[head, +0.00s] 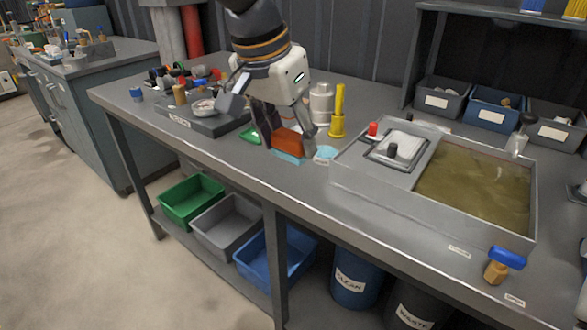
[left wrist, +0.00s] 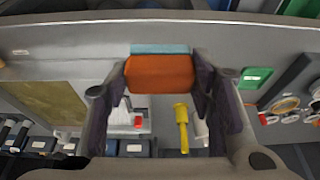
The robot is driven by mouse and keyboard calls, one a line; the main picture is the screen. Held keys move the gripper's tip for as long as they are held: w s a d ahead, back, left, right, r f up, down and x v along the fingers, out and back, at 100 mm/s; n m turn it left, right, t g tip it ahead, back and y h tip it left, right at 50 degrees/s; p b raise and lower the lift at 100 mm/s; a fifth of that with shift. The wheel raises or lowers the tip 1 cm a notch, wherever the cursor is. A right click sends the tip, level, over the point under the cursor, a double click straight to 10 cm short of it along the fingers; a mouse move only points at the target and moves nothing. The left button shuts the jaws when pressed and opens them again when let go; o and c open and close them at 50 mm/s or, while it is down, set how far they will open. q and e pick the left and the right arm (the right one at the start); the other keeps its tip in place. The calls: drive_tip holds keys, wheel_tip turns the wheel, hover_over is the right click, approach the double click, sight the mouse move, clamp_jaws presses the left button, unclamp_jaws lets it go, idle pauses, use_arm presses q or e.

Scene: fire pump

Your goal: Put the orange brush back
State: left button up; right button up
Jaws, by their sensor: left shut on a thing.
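My left gripper (head: 286,138) hangs over the workbench (head: 232,150), shut on the orange brush (head: 288,141). The brush is an orange block between the two dark fingers. In the left wrist view the orange brush (left wrist: 160,74) spans the gap between the fingertips (left wrist: 160,80). I cannot tell whether the brush touches the bench. My right gripper is not in view.
A yellow cylinder (head: 339,108) and a white stacked cylinder (head: 321,102) stand just behind the gripper. A light blue patch (head: 325,153) and a green patch (head: 250,135) lie to either side. A grey tank (head: 350,185) takes up the right. A dark tray (head: 207,128) sits left.

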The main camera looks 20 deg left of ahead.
use_arm(q)
drive_tip(key=w+f, duration=0.5)
drive_tip(key=shift+w+a+f, duration=0.15)
drive_tip(key=shift+w+a, duration=0.1)
drive_tip(key=shift+a, duration=0.05)
drive_tip(key=x, duration=0.5)
drive_tip(key=shift+a, duration=0.3)
drive_tip(key=shift+s, duration=0.1)
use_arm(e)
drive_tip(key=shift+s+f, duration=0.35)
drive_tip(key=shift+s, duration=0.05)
use_arm(q)
drive_tip(key=o, duration=1.5)
drive_tip(key=shift+f, duration=0.1)
drive_tip(key=shift+o, duration=0.2)
drive_tip(key=v, duration=1.2)
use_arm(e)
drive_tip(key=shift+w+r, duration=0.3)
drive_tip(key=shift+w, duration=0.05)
